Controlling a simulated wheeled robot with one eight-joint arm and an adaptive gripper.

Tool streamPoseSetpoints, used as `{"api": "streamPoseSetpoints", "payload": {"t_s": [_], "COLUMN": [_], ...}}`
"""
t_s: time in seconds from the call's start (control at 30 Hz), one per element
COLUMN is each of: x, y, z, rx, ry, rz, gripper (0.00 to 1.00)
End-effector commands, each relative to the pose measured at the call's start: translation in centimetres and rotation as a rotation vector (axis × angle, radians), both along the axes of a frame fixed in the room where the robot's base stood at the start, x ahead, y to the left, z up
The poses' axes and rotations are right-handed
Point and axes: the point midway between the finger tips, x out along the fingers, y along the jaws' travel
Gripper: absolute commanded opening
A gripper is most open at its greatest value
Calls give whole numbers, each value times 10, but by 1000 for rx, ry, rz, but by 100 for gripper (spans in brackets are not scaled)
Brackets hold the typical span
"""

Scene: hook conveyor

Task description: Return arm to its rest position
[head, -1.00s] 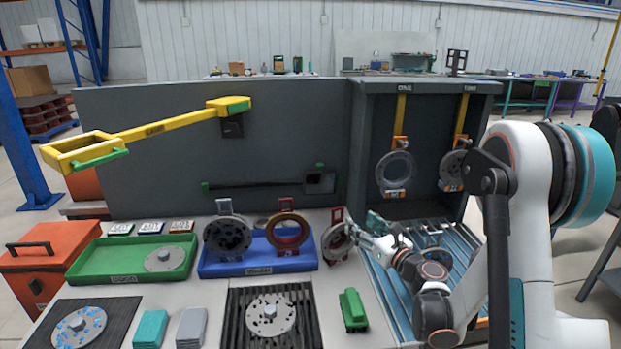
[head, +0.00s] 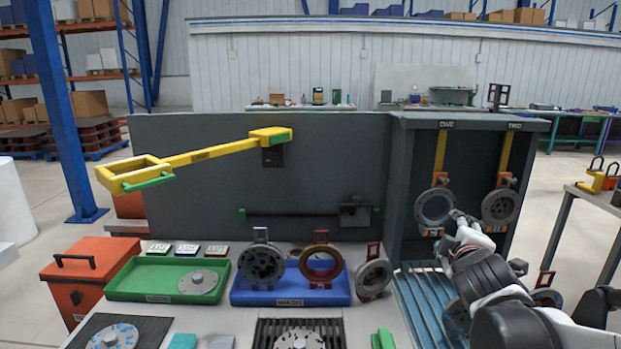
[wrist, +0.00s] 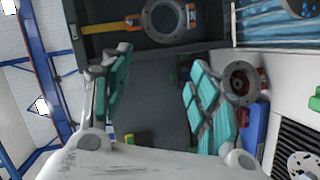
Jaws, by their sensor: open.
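My gripper (head: 462,226) is at the right, at the end of my arm, in front of the dark hook booth (head: 395,200). In the wrist view my gripper (wrist: 160,95) shows two teal-padded fingers spread wide with nothing between them. A grey ring (head: 434,207) hangs from the left yellow hook marked with a label, just left of my gripper and behind it. It also shows in the wrist view (wrist: 150,30) beyond the fingers. A second grey disc (head: 500,207) hangs from the right hook. I cannot tell the exact gap between my gripper and the left ring.
A blue tray (head: 240,297) with upright flanges and a green tray (head: 120,290) stand on the bench. A grey flange (head: 373,279) stands beside the blue tray. A yellow lever (head: 205,154) juts from the panel. Blue slats (head: 412,305) lie under the booth. An orange box (head: 85,285) is at left.

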Motion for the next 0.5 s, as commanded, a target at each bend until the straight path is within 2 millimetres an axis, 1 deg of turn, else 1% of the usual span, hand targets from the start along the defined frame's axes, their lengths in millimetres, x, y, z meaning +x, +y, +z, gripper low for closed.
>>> {"api": "streamPoseSetpoints", "payload": {"t_s": [0.03,0.17,0.2,0.27,0.4,0.5], "x": [-16,-58,-71,-92,-144,-178], "y": [4,17,22,30,55,74], "z": [-4,-22,-29,-39,-64,-81], "rx": [89,339,415,527,773,920], "ry": [22,88,111,148,245,315], "rz": [-28,-116,-144,-187,-290,-359], "gripper": [55,55,55,55,55,55]}}
